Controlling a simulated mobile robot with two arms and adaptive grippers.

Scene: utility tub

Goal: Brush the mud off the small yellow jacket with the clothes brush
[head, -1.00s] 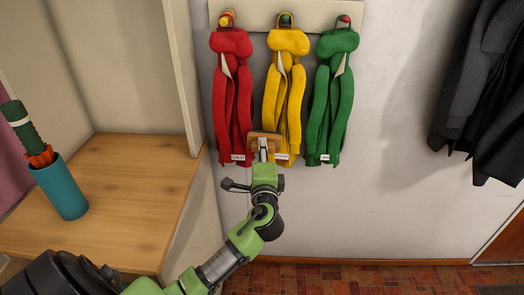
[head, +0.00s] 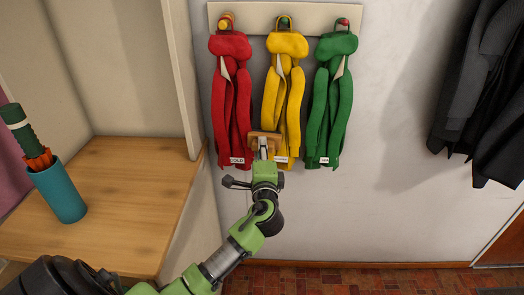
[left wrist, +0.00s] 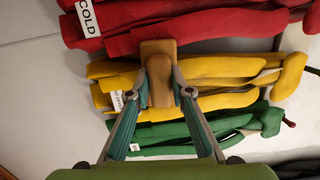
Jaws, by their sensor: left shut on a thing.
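The small yellow jacket (head: 290,85) hangs from the middle peg between a red and a green one. It lies sideways across the left wrist view (left wrist: 225,68). The wooden clothes brush (head: 256,135) is in front of its lower left part; its back also shows in the left wrist view (left wrist: 158,48). My left gripper (head: 264,148) is shut on the brush's grip, with a finger on each side in the left wrist view (left wrist: 164,92). The bristles are hidden, so I cannot tell whether they touch the cloth. No mud stands out. My right gripper is out of view.
The red jacket (head: 231,90) and green jacket (head: 334,85) hang close on either side, under a pale peg rail (head: 255,14). A wooden bench (head: 130,200) with a teal umbrella holder (head: 60,192) is at left. Dark coats (head: 485,95) hang far right.

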